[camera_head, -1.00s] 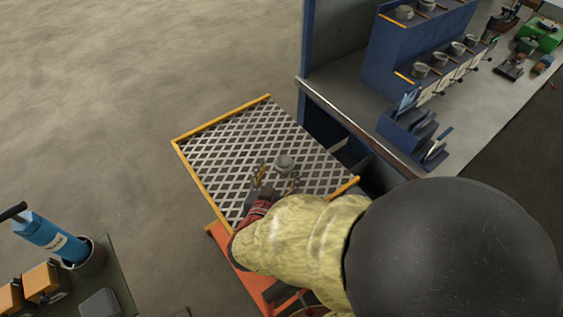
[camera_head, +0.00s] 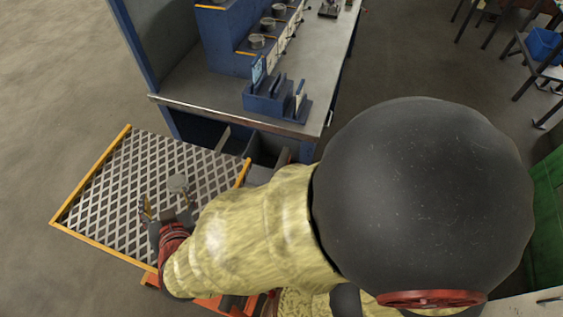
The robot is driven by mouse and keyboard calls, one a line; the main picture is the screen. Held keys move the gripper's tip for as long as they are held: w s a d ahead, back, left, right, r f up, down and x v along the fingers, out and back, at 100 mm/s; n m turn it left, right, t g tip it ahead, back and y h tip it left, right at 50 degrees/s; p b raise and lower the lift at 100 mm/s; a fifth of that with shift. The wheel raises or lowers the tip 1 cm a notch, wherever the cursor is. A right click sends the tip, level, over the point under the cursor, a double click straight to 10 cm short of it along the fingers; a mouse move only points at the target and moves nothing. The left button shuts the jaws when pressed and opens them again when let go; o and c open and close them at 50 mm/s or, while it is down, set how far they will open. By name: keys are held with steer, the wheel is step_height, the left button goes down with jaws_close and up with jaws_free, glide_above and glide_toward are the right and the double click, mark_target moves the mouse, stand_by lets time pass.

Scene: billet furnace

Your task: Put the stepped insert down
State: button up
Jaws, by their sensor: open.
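The stepped insert (camera_head: 178,183), a small grey round piece, stands on the mesh-topped platform (camera_head: 122,165) with yellow edge rails. My gripper (camera_head: 165,206) is beside it on its near side, with its fingers spread and empty. A gap seems to show between the fingers and the insert, but the parts are small and I cannot tell exactly how close they are. My yellow-sleeved arm hides the platform's near right corner.
A blue workbench (camera_head: 240,112) with a metal edge stands behind the platform, carrying a blue holder (camera_head: 270,100) and several round metal pieces on stepped shelves. A blue bin (camera_head: 543,45) is at the far right. Open floor lies to the left.

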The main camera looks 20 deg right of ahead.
steer(key=w+d+r+n+g+y, duration=0.1)
steer(key=d+r+y, duration=0.15)
steer(key=r, duration=0.35)
steer(key=w+d+r+g+y, duration=0.1)
steer(key=w+d+r+g, duration=0.1)
steer(key=d+r, duration=0.25)
steer(key=s+d+r+g+h, duration=0.1)
steer(key=s+d, duration=0.3)
steer(key=d, duration=0.4)
steer(key=s+d+r+g+h, duration=0.1)
steer(key=s+d+h, duration=0.1)
steer(key=s+d, duration=0.3)
steer(key=s+d+g+h, duration=0.1)
steer(key=s+d, duration=0.4)
steer(key=d, duration=0.7)
steer(key=shift+s+d+r+m+g+h, duration=0.15)
steer(key=shift+s+r+m+g+h, duration=0.2)
steer(key=shift+h, duration=0.4)
steer(key=shift+w, duration=0.15)
